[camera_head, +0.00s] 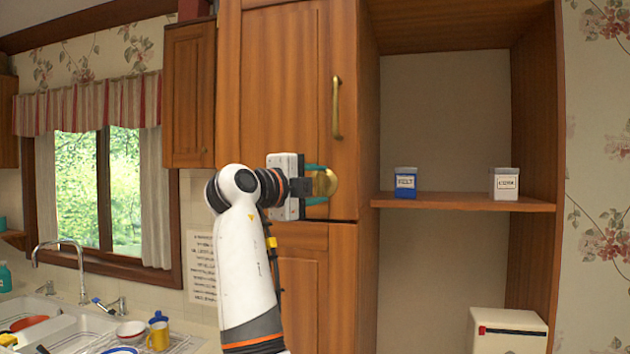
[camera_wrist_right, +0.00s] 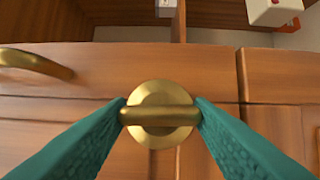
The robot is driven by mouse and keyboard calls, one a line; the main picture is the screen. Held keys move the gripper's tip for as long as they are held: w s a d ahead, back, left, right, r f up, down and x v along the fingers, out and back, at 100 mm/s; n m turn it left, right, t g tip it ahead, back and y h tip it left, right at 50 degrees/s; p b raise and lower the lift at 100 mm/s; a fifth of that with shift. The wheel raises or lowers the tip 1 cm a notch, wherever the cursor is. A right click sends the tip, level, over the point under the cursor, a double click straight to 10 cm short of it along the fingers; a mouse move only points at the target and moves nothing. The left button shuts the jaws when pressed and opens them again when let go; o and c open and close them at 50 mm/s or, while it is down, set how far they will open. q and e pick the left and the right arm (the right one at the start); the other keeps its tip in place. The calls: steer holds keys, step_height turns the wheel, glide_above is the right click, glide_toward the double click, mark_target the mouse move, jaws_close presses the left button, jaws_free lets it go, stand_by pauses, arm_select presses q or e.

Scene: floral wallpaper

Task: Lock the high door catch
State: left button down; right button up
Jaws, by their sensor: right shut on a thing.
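The door catch (camera_head: 327,183) is a round brass plate with a bar-like knob, on the tall wooden cabinet door (camera_head: 285,85) near its lower right corner. In the right wrist view the catch (camera_wrist_right: 160,136) fills the middle, its bar lying across the picture. My right gripper (camera_head: 316,184) reaches the catch from the left, and its teal fingers hide part of it in the head view. In the right wrist view my right gripper (camera_wrist_right: 161,112) has one fingertip at each end of the bar and is shut on it. The door looks closed. My left gripper is out of view.
A brass handle (camera_head: 337,108) stands on the door above the catch. Right of the cabinet, an open shelf (camera_head: 460,203) holds a blue canister (camera_head: 405,184) and a white canister (camera_head: 504,184). A white box (camera_head: 508,330) stands below. A sink (camera_head: 70,325) with dishes is at the lower left.

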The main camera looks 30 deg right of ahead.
steer(key=shift+m+y, duration=0.3)
steer(key=shift+m, duration=0.2)
steer(key=o, duration=1)
steer(key=shift+c, duration=0.2)
steer(key=b+v, duration=0.3)
steer(key=v, duration=0.9)
steer(key=shift+b, duration=0.4)
